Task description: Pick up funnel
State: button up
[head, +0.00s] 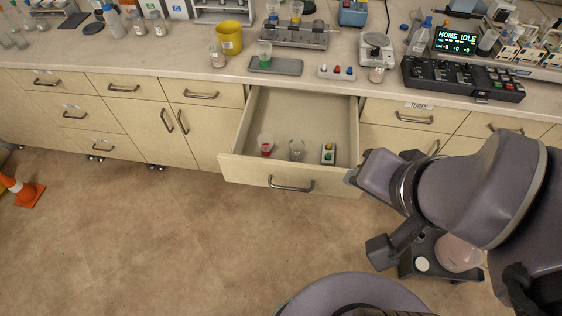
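A small clear glass-like piece (296,149) stands in the open drawer (291,179); it may be the funnel, but its shape is too small to be sure. Left of it in the drawer is a clear cup-like piece with red at its base (265,145). I cannot tell which of these, if either, is the funnel. The end of my arm with my gripper (353,176) is at the drawer's front right corner, apart from these pieces. Its fingers are barely visible, so their opening does not show.
The counter above holds a dark tray (288,68) with a green-filled vessel, a yellow bucket (229,38), a balance (376,48) and a black control panel (462,79). An orange cone (27,191) stands at left.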

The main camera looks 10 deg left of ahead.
aim_at(265, 140)
jog(key=i+j+u, duration=0.1)
jog(key=j, duration=0.25)
jog(key=i+j+u, duration=0.15)
jog(key=j, duration=0.2)
jog(key=i+j+u, duration=0.1)
jog(key=j, duration=0.25)
jog(key=i+j+u, duration=0.1)
jog(key=j, duration=0.2)
